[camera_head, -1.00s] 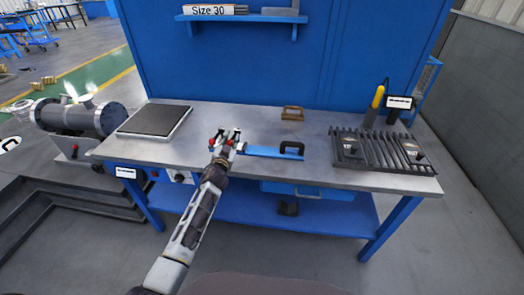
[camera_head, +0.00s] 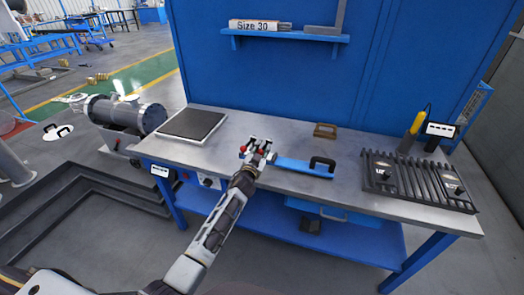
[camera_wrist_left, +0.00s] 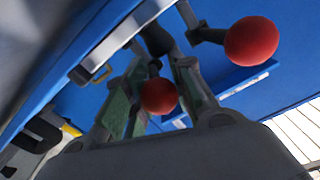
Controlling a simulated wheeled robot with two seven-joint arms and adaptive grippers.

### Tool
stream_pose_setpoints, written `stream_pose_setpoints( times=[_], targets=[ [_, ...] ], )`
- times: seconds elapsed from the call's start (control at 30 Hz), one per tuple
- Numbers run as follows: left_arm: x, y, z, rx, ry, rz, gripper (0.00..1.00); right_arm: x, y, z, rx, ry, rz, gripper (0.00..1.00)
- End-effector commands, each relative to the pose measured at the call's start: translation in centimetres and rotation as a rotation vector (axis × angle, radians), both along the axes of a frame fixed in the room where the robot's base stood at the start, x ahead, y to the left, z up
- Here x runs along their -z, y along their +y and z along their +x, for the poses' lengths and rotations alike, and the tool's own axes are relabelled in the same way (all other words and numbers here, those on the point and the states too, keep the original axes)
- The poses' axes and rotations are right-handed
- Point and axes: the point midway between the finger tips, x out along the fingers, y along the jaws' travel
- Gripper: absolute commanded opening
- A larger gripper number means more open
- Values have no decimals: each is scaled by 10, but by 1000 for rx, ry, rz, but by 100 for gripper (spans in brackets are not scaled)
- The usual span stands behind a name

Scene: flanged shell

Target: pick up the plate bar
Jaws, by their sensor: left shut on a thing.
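The plate bar (camera_head: 294,166) seems to be the flat blue bar with a black handle near its right end, at the middle front of the workbench in the head view. The fingers hide that end. I cannot tell whether the bar touches the bench top. Two red balls show beside the fingers, and also in the left wrist view, where my left gripper (camera_wrist_left: 157,92) appears close up. My right gripper is not in view.
The workbench (camera_head: 240,180) also carries a dark square pad (camera_head: 193,124) at left, a brown block (camera_head: 325,131) behind the bar, and a dark slatted rack (camera_head: 420,180) at right. A blue back panel with a shelf (camera_head: 290,37) rises behind. Bare bench lies around the bar.

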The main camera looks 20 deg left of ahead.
Motion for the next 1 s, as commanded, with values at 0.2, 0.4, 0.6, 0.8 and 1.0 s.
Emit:
stream_pose_setpoints(
  times=[0.2, 0.4, 0.6, 0.8, 1.0],
  targets=[
    [-25, -1, 2, 2, -15, -4, 0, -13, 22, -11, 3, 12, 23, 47],
    [-23, 0, -15, 3, -13, -5, 0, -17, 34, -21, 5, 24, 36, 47],
    [-24, 0, -34, 2, -15, -7, 0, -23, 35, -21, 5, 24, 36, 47],
    [-23, 1, -53, 3, -15, -6, 0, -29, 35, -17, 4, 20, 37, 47],
    [-23, 2, -72, 2, -14, -5, 0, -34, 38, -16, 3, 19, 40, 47]
  ],
)
